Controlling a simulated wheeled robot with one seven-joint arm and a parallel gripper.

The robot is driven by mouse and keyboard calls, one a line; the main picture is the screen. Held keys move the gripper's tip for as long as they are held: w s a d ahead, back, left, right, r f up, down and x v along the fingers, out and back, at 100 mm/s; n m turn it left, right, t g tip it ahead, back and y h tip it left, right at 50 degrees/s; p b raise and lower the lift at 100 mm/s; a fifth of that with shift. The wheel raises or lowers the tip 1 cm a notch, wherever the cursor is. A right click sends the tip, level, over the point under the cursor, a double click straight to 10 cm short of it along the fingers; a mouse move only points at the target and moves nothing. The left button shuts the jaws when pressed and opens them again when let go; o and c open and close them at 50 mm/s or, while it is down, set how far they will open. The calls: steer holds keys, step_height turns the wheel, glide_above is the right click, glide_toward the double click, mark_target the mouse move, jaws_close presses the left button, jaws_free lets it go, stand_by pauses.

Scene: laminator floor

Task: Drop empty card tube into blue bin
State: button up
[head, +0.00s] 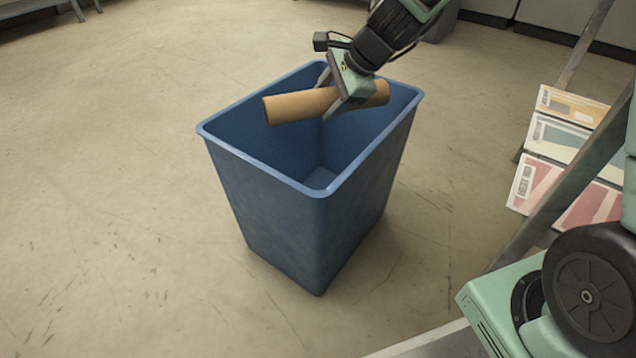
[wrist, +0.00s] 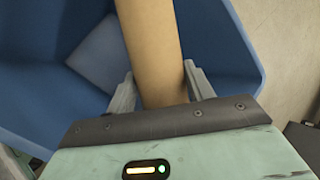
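The card tube (head: 289,107) is a plain brown cylinder, held roughly level above the mouth of the blue bin (head: 285,215). My gripper (head: 335,101) is shut on the tube near its middle, with one finger on each side of it. The tube also shows in the wrist view (wrist: 152,45), running between the two fingers away from the camera. The bin's blue inside and paler floor show below it in the wrist view (wrist: 222,50). The visible part of the bin's floor looks empty. The tube's inside cannot be seen.
A rack with several coloured printed packs (head: 565,145) stands at the right. A metal-legged bench (head: 40,8) is at the far left back, and grey cabinets line the back right. The scuffed floor (head: 110,170) left of the bin is clear.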

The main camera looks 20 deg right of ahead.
steer(key=o, duration=0.4)
steer(key=shift+o, duration=0.2)
steer(key=p+v, duration=0.9)
steer(key=v, duration=0.8)
steer(key=shift+r, duration=0.25)
